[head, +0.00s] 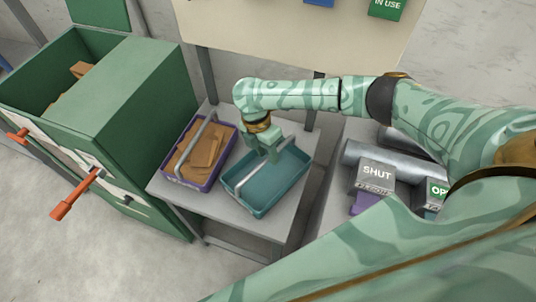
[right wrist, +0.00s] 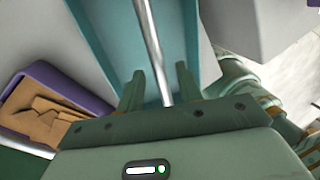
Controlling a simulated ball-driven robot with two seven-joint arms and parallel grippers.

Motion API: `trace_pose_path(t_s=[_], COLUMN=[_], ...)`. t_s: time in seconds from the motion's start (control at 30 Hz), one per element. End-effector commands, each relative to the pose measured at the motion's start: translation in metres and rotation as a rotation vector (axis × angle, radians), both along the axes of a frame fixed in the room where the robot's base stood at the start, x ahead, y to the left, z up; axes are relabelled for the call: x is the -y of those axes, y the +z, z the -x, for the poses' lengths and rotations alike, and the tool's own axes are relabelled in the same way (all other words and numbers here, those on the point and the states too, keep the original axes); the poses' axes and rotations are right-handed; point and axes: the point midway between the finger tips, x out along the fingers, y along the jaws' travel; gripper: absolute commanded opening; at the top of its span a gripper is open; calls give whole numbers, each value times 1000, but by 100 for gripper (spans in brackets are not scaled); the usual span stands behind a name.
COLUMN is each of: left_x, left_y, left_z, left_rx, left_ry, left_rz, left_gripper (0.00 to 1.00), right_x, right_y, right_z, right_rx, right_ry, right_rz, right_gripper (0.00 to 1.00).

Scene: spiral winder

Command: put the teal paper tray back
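The teal paper tray (head: 262,200) stands on a grey side table, and it looks empty. A metal bar handle (head: 250,177) arches over it. My right gripper (head: 272,155) points down at the far end of this handle. In the right wrist view, the handle (right wrist: 150,35) runs between the two spread fingers (right wrist: 160,78), with a gap visible on each side. The teal tray's inside (right wrist: 105,25) lies below the fingers. My left gripper is not in either view.
A purple tray (head: 172,180) with brown pieces stands close left of the teal tray on the table (head: 220,208). A green cabinet (head: 150,110) is further left. At right, a bench holds a block marked SHUT (head: 376,172). A pale board (head: 300,35) rises behind.

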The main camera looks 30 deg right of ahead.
Motion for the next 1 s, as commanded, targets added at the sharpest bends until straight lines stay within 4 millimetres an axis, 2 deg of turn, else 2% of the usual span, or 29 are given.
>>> trace_pose_path(t_s=[0.03, 0.2, 0.4, 0.57, 1.0], left_x=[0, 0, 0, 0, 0], left_y=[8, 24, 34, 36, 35], left_z=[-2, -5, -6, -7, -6], left_rx=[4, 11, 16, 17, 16], left_ry=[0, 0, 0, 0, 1], left_rz=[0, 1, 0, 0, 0], left_gripper=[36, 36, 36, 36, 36], right_x=[-2, -6, -9, -10, -10], right_y=[17, 58, 90, 99, 99], right_z=[-4, -13, -20, -22, -22], right_rx=[6, 6, 3, 0, 0], right_ry=[1, 0, 0, -1, -1], right_rz=[-1, -2, -1, 0, -1], right_gripper=[36, 36, 36, 36, 36])
